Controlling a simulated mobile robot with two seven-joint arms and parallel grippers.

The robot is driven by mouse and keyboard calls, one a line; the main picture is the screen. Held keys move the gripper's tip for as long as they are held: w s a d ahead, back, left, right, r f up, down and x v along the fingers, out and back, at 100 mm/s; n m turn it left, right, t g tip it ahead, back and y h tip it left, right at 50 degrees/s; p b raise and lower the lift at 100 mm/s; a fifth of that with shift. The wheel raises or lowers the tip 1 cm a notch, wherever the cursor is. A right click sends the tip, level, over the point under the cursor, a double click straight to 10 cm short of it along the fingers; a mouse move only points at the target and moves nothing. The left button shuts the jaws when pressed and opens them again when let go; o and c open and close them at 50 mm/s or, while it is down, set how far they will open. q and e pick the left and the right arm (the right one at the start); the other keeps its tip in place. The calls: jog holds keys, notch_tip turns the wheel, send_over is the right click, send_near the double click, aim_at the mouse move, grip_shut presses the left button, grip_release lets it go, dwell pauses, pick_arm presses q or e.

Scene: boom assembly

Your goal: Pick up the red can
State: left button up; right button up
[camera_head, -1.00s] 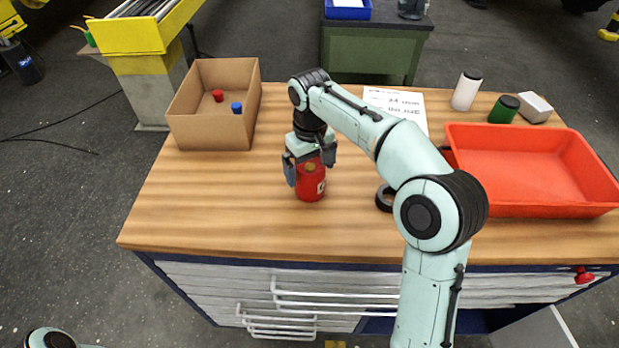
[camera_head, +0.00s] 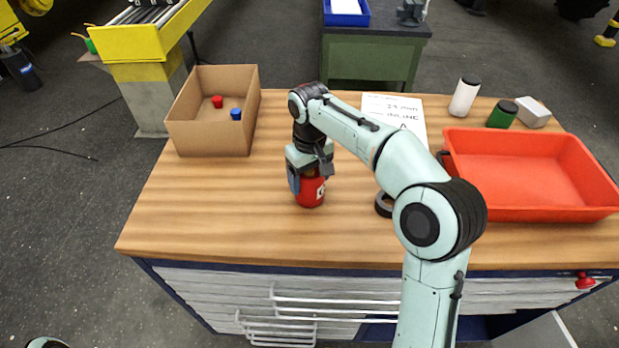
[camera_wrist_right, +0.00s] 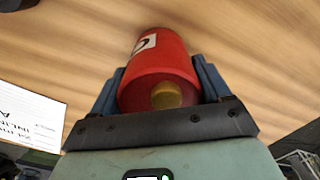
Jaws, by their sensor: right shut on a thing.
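The red can (camera_head: 311,191) stands upright on the wooden table, near the middle of its left half. My right gripper (camera_head: 310,180) reaches down over the can from above, with a finger on each side of it. In the right wrist view, the red can (camera_wrist_right: 160,75) with its yellow top fitting and a white label lies between the two blue-grey fingers (camera_wrist_right: 160,88). The fingers are shut on it. The can's upper part is hidden by the gripper in the head view. My left gripper is not in view; only a bit of that arm shows at the bottom left.
An open cardboard box (camera_head: 210,140) with a red and a blue piece inside stands at the back left. A red tray (camera_head: 530,214) fills the right side. A black ring (camera_head: 383,204), a paper sheet (camera_head: 398,110), a white bottle (camera_head: 464,97) and a green can (camera_head: 502,114) are nearby.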

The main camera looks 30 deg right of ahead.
notch_tip(320, 180, up, 13)
jog(key=p, duration=0.3)
jog(key=shift+w, duration=0.1)
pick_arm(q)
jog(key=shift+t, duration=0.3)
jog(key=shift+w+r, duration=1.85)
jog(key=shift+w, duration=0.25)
pick_arm(e)
notch_tip(320, 180, up, 7)
jog(key=shift+f, duration=0.2)
